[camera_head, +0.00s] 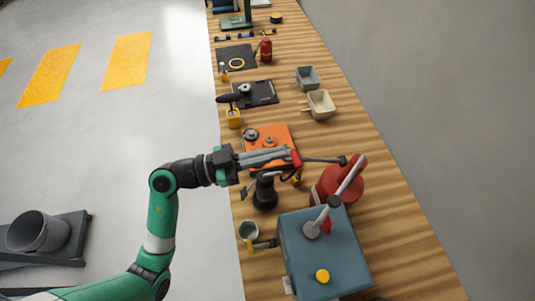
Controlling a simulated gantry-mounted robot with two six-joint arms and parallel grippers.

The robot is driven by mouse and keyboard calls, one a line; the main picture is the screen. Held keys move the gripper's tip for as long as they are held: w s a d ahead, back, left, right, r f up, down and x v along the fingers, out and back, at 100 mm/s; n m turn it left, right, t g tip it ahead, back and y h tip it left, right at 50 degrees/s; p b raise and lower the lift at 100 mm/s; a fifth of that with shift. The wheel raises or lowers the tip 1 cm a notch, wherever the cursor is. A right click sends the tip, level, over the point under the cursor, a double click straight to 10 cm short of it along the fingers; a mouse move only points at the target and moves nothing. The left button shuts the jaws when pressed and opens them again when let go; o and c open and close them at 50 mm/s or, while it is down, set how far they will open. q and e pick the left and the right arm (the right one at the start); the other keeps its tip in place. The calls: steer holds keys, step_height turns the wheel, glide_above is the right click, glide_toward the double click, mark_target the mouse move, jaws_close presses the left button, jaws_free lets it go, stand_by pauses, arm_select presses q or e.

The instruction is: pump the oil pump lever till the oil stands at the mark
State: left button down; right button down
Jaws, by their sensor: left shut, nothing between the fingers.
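A blue-grey box (318,262) with a yellow cap (322,276) stands at the front of the bench. No oil level or mark can be made out. My left gripper (287,156) is shut and empty, pointing right over the bench beyond the box. Near its tips are a red piece (296,158) and a dark-ended rod (325,160); I cannot tell whether they touch. My right gripper is not in view.
A red round container (338,184) stands behind the box. A dark stand (265,192) is below my left gripper, and a small cup (249,230) is left of the box. The right bench strip is clear.

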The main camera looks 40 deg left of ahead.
mark_target(298, 158)
arm_select(q)
steer(key=b+x, duration=0.1)
steer(key=x, duration=0.5)
steer(key=shift+f, duration=0.1)
steer(key=f, duration=0.1)
steer(key=f+b, duration=0.1)
steer(key=s+a+f+b, duration=0.1)
steer(key=shift+s, duration=0.1)
steer(key=shift+f, duration=0.1)
